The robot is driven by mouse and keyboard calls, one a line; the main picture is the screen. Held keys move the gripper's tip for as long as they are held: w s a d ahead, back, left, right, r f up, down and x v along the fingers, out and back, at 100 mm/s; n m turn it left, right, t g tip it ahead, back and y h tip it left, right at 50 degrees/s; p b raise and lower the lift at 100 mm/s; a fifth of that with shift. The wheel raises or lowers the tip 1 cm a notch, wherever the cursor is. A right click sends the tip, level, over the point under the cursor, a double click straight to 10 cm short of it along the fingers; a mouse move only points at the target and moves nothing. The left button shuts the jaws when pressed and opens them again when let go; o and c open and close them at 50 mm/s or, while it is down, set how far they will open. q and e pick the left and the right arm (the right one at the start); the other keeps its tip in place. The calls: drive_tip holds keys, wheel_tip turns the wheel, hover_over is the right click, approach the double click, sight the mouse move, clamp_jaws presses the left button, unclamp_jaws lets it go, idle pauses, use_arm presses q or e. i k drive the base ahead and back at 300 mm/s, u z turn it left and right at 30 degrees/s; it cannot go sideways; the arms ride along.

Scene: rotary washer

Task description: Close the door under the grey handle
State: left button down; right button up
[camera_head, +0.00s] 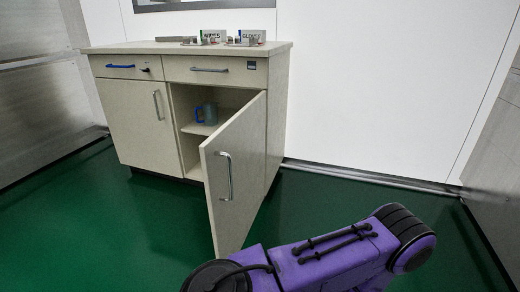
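A beige cabinet (139,105) stands against the far wall. Its upper right drawer, with a grey handle (209,69), is shut. The door (239,170) below that drawer stands wide open, swung out towards me on its right edge, with a vertical grey handle (226,176) on its face. One of my purple arm links crosses the lower right, in front of the door's lower part. Neither gripper is in view.
The upper left drawer has a blue handle (120,66); the left door below it is shut. Boxes (246,38) stand on the countertop (185,48). The green floor is clear left of the open door. Metallic panels stand at both sides.

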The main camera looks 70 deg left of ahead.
sight(232, 158)
drive_tip(key=i, duration=1.25)
drive_tip(key=u, duration=2.5)
